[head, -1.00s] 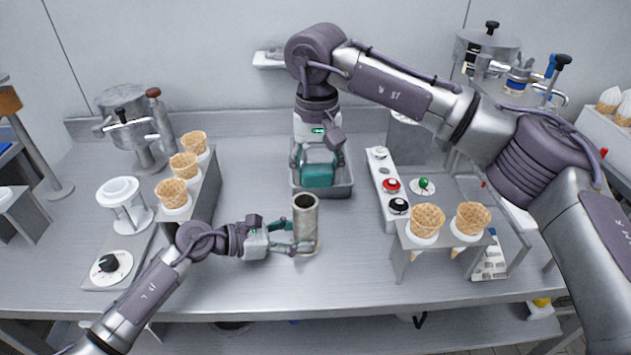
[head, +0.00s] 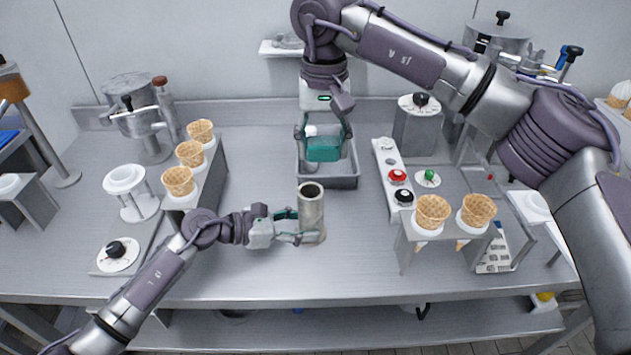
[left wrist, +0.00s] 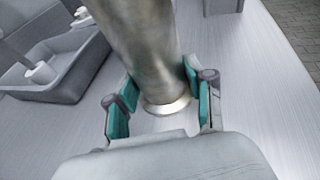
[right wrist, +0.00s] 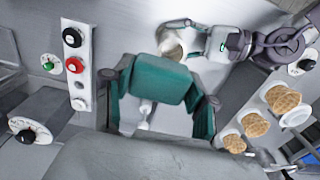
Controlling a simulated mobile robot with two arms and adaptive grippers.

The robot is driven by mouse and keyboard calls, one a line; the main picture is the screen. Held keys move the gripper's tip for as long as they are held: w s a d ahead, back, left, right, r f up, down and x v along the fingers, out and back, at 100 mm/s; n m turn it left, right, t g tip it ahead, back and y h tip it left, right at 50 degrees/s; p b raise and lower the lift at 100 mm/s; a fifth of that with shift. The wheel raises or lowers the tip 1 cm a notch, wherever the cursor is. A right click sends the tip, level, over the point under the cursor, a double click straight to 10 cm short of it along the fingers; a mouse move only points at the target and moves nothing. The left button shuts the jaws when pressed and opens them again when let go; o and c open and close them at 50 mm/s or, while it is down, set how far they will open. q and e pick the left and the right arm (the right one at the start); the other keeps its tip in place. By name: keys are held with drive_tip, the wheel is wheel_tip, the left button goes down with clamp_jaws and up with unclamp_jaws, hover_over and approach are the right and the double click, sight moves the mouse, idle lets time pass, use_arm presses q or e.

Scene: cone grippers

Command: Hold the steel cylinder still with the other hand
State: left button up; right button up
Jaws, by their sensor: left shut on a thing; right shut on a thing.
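The steel cylinder (head: 312,208) is an upright, open-topped metal tube on the table, left of the cone stand. My left gripper (head: 308,238) is low at its side, with teal pads on either side of it. In the left wrist view the cylinder (left wrist: 143,45) rises between the pads above a round foot. The right wrist view shows its round top (right wrist: 170,42). My right gripper (head: 323,140) is shut on a teal block (head: 323,150) above a grey tray (head: 343,182). The block (right wrist: 163,80) spans its fingers in the right wrist view.
A panel with red and black buttons (head: 398,177) stands right of the tray. Cone holders flank the work area, with waffle cones at left (head: 179,181) and right (head: 432,211). The table front (head: 350,275) is clear.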

sight(322, 191)
drive_tip(key=shift+f, duration=0.15)
drive_tip(key=shift+f, duration=3.4)
drive_tip(key=shift+a+f, duration=0.25)
drive_tip(key=shift+a, duration=0.95)
drive_tip(key=shift+a+f, duration=0.25)
drive_tip(key=shift+a, duration=0.9)
drive_tip(key=shift+d, duration=2.5)
drive_tip(key=shift+a+r, duration=0.1)
drive_tip(key=shift+r, duration=3.95)
use_arm(q)
drive_tip(key=o, duration=1.5)
drive_tip(key=shift+o, duration=0.3)
